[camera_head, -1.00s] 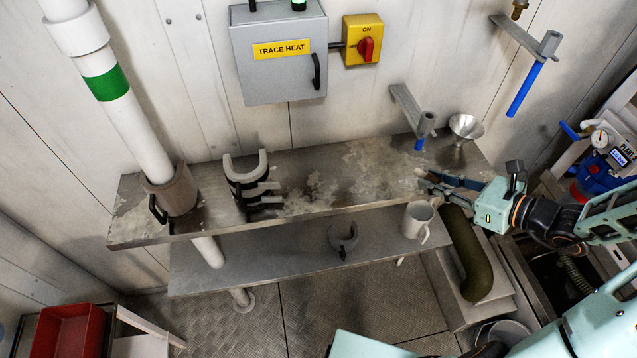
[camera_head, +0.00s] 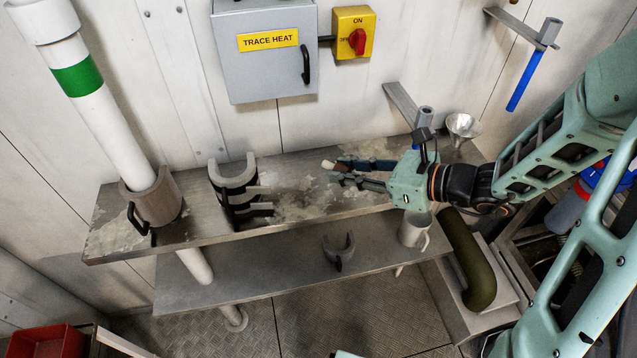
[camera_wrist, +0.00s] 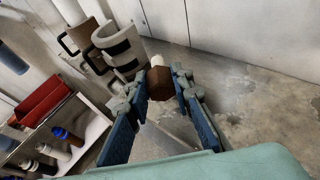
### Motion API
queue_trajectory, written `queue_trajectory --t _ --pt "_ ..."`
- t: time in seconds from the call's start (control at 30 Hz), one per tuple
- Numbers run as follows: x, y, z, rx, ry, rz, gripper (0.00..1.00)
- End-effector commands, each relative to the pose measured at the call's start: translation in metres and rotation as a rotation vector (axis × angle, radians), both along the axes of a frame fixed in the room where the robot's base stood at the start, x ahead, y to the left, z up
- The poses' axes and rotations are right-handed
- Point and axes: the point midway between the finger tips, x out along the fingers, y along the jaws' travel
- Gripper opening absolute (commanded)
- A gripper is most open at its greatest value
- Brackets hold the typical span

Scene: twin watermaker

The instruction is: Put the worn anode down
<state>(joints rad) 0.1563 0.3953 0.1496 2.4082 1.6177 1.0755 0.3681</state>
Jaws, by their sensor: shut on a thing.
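The worn anode shows as a brown hex-shaped head with a short pale stub (camera_head: 329,165) at the tips of my gripper (camera_head: 341,172). In the wrist view the brown head (camera_wrist: 160,83) sits between the two blue-padded fingers of my gripper (camera_wrist: 160,90), with the pale stub pointing away. The fingers are shut on it. My gripper reaches in from the right over the middle of the upper metal shelf (camera_head: 196,222). I cannot tell how high the anode is above the shelf.
Grey U-shaped clamps (camera_head: 236,188) stand left on the upper shelf, beside a white pipe (camera_head: 110,130) in a brown collar (camera_head: 153,199). A blue-ended bracket (camera_head: 408,105) and a funnel (camera_head: 462,127) are behind right. A mug (camera_head: 414,230) and a grey clamp (camera_head: 339,251) are on the lower shelf.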

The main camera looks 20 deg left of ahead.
Motion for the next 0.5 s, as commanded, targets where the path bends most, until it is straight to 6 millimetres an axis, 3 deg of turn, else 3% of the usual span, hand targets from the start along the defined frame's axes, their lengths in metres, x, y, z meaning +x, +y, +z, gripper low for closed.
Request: queue_trajectory --t 0.1,0.3,0.5 --pt "0.013 0.026 -0.016 0.001 0.005 0.003 0.0" --pt "0.027 0.046 -0.048 0.001 0.004 0.003 0.0" --pt "0.034 0.057 -0.063 0.0 0.001 0.0 0.0"
